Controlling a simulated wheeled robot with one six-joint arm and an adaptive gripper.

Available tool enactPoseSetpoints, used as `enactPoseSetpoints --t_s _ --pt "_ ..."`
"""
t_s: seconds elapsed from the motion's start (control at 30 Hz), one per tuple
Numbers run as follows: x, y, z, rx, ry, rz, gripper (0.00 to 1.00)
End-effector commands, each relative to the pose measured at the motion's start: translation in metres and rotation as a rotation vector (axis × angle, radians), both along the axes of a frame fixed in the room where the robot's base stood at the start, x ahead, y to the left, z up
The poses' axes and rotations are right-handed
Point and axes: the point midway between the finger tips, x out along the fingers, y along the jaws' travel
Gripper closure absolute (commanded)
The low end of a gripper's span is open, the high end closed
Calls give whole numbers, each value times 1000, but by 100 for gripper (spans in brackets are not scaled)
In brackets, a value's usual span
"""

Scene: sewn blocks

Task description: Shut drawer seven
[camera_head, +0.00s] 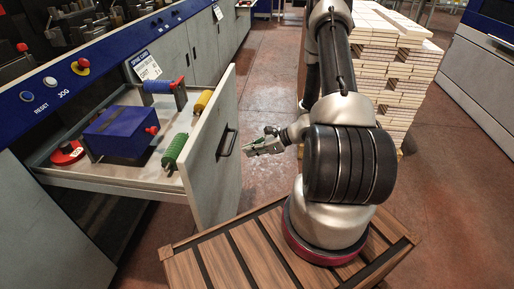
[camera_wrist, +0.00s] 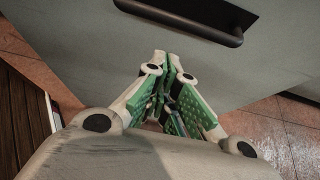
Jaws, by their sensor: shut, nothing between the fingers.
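An open drawer (camera_head: 125,178) is pulled out from the machine on the left. Its grey front panel (camera_head: 214,160) carries a dark bar handle (camera_head: 227,142). In the wrist view the grey front (camera_wrist: 110,45) fills the upper part, with the black handle (camera_wrist: 190,18) at the top. My gripper (camera_head: 248,149) is just to the right of the front panel, near handle height, and points at it. In the wrist view my gripper (camera_wrist: 172,75) has its green-padded fingers together and empty, below the handle. I cannot tell whether it touches the panel. No drawer number is readable.
The drawer holds a blue box (camera_head: 120,132), a green spool (camera_head: 175,150), a yellow spool (camera_head: 202,101), a blue spool (camera_head: 158,87) and a red round thing (camera_head: 67,153). Stacked pale blocks (camera_head: 390,70) stand behind my arm. Floor (camera_head: 270,80) is clear between machine and stack.

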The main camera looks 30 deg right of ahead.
Motion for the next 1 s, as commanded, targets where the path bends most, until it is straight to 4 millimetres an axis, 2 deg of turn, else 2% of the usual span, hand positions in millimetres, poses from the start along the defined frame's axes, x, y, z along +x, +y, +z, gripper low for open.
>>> enactPoseSetpoints --t_s 0.2,0.4,0.6,1.0 --pt "23 34 -22 -1 1 4 100" --pt "39 54 -21 -2 -1 3 100" --pt "44 61 -20 -2 0 2 100" --pt "44 62 -20 -2 0 2 100"
